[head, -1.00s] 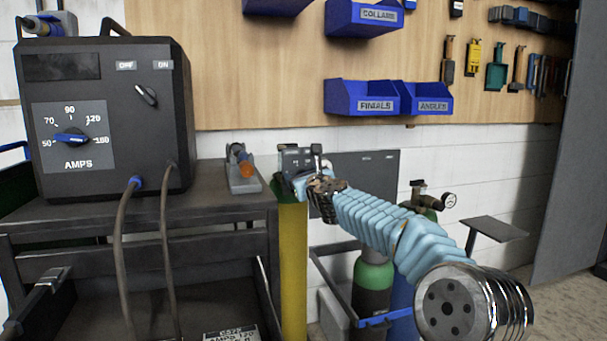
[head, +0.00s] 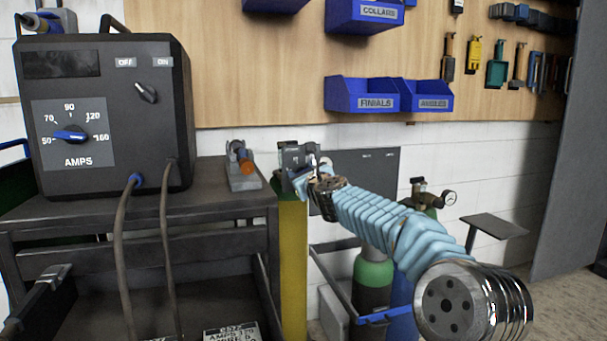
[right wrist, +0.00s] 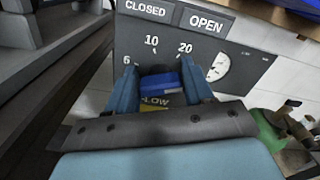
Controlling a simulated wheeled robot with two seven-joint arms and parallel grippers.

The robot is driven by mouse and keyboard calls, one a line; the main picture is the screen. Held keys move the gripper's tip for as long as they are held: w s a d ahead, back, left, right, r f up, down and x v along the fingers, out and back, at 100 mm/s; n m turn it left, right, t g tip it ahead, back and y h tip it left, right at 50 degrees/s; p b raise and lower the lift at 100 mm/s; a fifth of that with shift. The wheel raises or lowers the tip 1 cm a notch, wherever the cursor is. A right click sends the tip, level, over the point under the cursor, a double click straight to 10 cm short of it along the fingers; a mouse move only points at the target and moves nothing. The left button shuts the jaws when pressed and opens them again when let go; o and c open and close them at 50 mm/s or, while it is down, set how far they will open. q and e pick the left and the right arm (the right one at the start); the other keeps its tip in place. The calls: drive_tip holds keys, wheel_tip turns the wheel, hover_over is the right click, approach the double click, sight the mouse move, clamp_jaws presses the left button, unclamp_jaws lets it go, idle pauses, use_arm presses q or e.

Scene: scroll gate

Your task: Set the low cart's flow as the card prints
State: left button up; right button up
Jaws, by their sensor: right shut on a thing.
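My right gripper (head: 300,180) reaches in from the right to the grey panel at the top of the yellow cylinder (head: 293,265). In the right wrist view, the gripper (right wrist: 162,88) has its two blue fingers on either side of a blue knob (right wrist: 160,82) and is shut on it. Marks 6, 10 and 20 stand around the knob on the panel (right wrist: 185,38). A partly hidden label ending in "LOW" lies below it. The knob's pointer direction is hidden. A printed card (head: 231,333) is cut off at the bottom edge; its flow line is not readable. My left gripper is out of view.
A welder box (head: 110,120) with an AMPS dial stands on the dark cart (head: 140,212) at left. A green-topped cylinder (head: 373,275) and a regulator with gauge (head: 430,195) are right of the yellow cylinder. Blue bins (head: 362,97) hang above.

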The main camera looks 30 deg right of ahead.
drive_tip(key=n, duration=0.4)
drive_tip(key=shift+a+f, duration=0.1)
drive_tip(key=shift+n, duration=2)
drive_tip(key=shift+f, duration=0.1)
drive_tip(key=shift+a, duration=0.1)
drive_tip(key=o, duration=1)
drive_tip(key=shift+c, duration=0.2)
